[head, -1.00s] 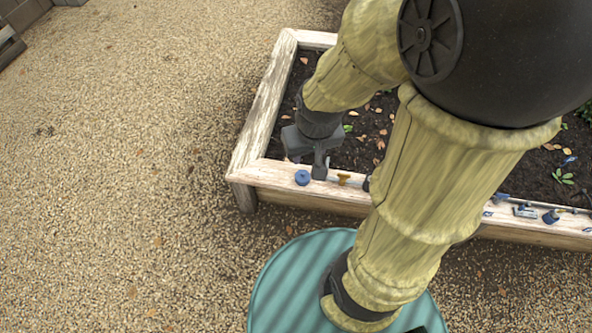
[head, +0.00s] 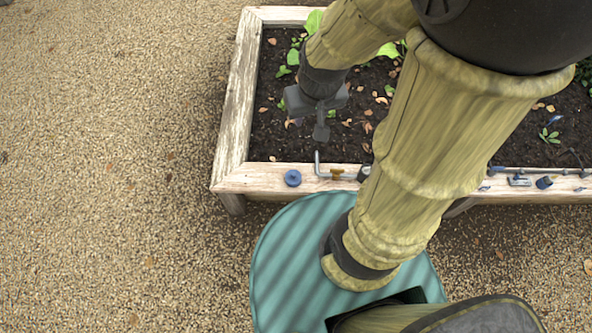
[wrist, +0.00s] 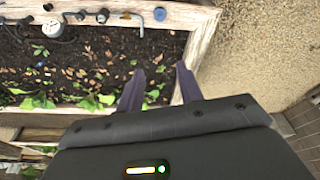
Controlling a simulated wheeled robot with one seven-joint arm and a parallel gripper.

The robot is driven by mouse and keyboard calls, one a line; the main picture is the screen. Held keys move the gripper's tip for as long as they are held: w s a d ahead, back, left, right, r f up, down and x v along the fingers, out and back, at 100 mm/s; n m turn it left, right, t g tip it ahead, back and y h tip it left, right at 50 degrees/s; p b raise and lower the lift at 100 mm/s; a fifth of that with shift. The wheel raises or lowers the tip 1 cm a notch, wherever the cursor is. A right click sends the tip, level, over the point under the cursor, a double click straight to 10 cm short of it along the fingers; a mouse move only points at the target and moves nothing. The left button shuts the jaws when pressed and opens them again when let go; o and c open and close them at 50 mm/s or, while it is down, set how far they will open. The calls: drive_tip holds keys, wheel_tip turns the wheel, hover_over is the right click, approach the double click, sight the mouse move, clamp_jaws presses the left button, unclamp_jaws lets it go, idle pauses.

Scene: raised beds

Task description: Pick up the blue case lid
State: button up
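A small round blue piece, which looks like the blue case lid (head: 292,178), lies flat on the near wooden rim of the raised bed, close to its left corner. In the wrist view the lid (wrist: 160,13) is at the top edge of the picture. My gripper (head: 321,132) hangs over the soil, behind the rim and a little right of the lid, not touching it. In the wrist view my gripper (wrist: 160,67) has its two fingers apart with nothing between them.
A bent metal rod (head: 319,166) and a brown fitting (head: 337,174) lie on the rim just right of the lid. More small parts, including a blue one (head: 544,182), lie further right. Soil with leaves and plants fills the bed (head: 232,120). Gravel (head: 100,200) to the left is clear.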

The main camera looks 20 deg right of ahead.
drive_tip(key=shift+w, duration=0.15)
drive_tip(key=o, duration=0.3)
drive_tip(key=shift+s+a, duration=0.1)
drive_tip(key=shift+s, duration=0.1)
drive_tip(key=o, duration=0.4)
drive_tip(key=shift+f+b, duration=0.35)
drive_tip(key=o, duration=0.5)
drive_tip(key=w+b+x, duration=0.1)
drive_tip(key=b+x, duration=0.4)
drive_tip(key=x, duration=0.1)
drive_tip(key=shift+n, duration=0.3)
drive_tip(key=w+f+n+g+b, duration=0.1)
drive_tip(key=w+f+b, duration=0.3)
drive_tip(key=f+b, duration=0.5)
drive_tip(key=w+f+n+b, duration=0.1)
drive_tip(key=w+f+b, duration=0.3)
drive_tip(key=f+b, duration=0.5)
drive_tip(key=w+f+n+g+b, duration=0.1)
drive_tip(key=w+f+b, duration=0.3)
drive_tip(key=f+b, duration=0.5)
wheel_tip(320, 180, down, 11)
drive_tip(key=shift+w+a+r+n+g+b, duration=0.2)
drive_tip(key=shift+a+n+g+b, duration=0.1)
drive_tip(key=shift+a, duration=0.1)
drive_tip(key=shift+f, duration=0.1)
